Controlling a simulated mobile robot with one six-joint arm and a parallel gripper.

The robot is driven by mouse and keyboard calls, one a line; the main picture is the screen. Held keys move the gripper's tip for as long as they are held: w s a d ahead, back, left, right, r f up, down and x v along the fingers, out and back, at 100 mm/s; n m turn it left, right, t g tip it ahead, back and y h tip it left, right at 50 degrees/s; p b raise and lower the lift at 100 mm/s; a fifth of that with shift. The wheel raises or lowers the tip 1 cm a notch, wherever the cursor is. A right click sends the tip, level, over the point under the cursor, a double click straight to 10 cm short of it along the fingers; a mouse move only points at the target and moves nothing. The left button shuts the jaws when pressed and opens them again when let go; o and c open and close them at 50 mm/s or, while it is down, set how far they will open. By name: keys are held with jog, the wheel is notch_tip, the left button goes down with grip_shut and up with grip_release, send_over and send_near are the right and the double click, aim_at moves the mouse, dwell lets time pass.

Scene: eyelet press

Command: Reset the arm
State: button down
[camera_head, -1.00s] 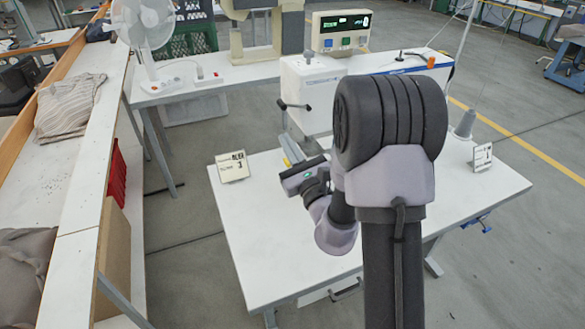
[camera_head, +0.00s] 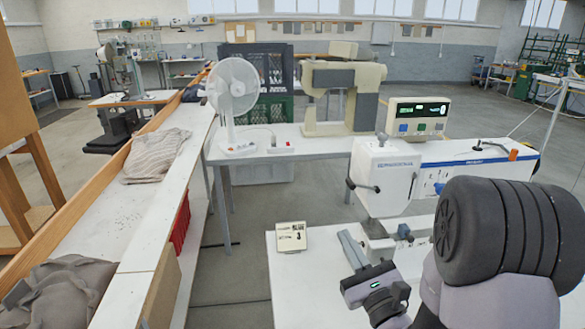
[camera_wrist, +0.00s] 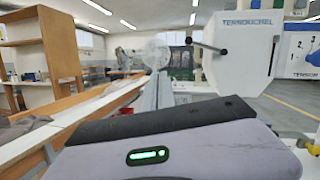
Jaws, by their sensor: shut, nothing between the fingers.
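My gripper (camera_head: 346,238) is at the lower middle of the head view, over the white table (camera_head: 283,268). Its long grey fingers are closed together, with nothing seen between them. In the wrist view the closed fingers (camera_wrist: 157,80) stick out beyond the purple-grey housing with a green light. My dark arm fills the lower right of the head view and hides much of the table.
The white press machine (camera_head: 385,180) stands just beyond my gripper, its black handle (camera_wrist: 203,45) close by in the wrist view. A display box (camera_head: 417,118) sits above it. A fan (camera_head: 232,90) and a long bench (camera_head: 150,215) with cloths are left. Floor shows between bench and table.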

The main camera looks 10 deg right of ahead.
jog(key=s+a+r+n+g+y, duration=0.3)
jog(key=s+a+n+g+y, duration=0.4)
jog(key=a, duration=0.4)
jog(key=s+a+r+n+g+y, duration=0.3)
jog(key=s+a+n+g+y, duration=0.35)
jog(key=a, duration=0.45)
jog(key=s+d+f+n+g+h, duration=0.1)
jog(key=s+f+n+g+h, duration=0.55)
jog(key=s+n+h, duration=0.5)
jog(key=d+r+n+t+h, duration=0.1)
jog(key=d+t+h, duration=0.3)
jog(key=d, duration=0.8)
jog(key=shift+w+n+t, duration=0.15)
jog(key=shift+n+t, duration=0.25)
jog(key=shift+t, duration=0.3)
